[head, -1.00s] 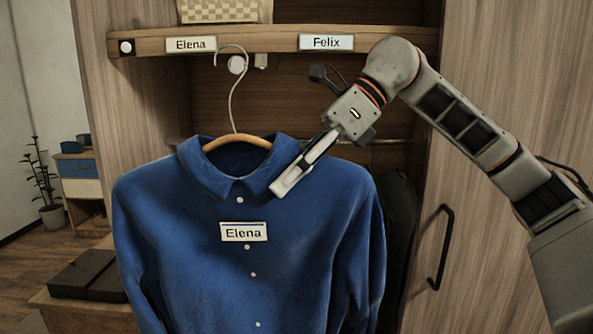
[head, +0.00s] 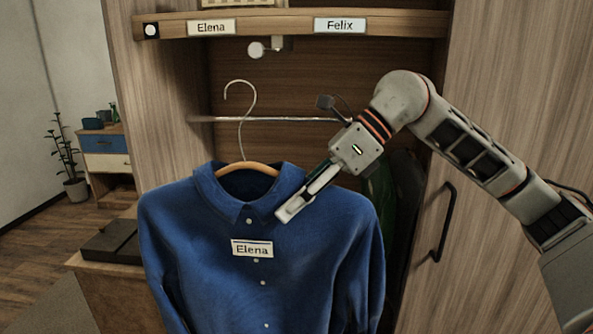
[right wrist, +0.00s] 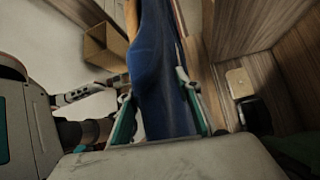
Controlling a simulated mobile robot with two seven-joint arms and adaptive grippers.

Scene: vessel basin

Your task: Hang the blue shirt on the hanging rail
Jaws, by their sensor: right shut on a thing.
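The blue shirt (head: 200,240) hangs upright on a hanger with a wooden bar (head: 247,167) and a wire hook (head: 241,92). A white tag on its chest reads Elena. My right gripper (head: 285,213) is shut on the shirt beside the collar, on the right side. The shirt cloth (right wrist: 165,75) also shows between its fingers in the right wrist view. The hanging rail (head: 300,119) runs across the wardrobe below the shelf. The hook overlaps the rail in the picture, with its tip above it; I cannot tell whether they touch.
The shelf edge (head: 270,24) above the rail carries an Elena label (head: 211,27) and a Felix label (head: 340,25). A white round fitting (head: 256,49) hangs below it. Dark garments (head: 405,200) fill the right side. A dark flat box (head: 115,241) lies at left.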

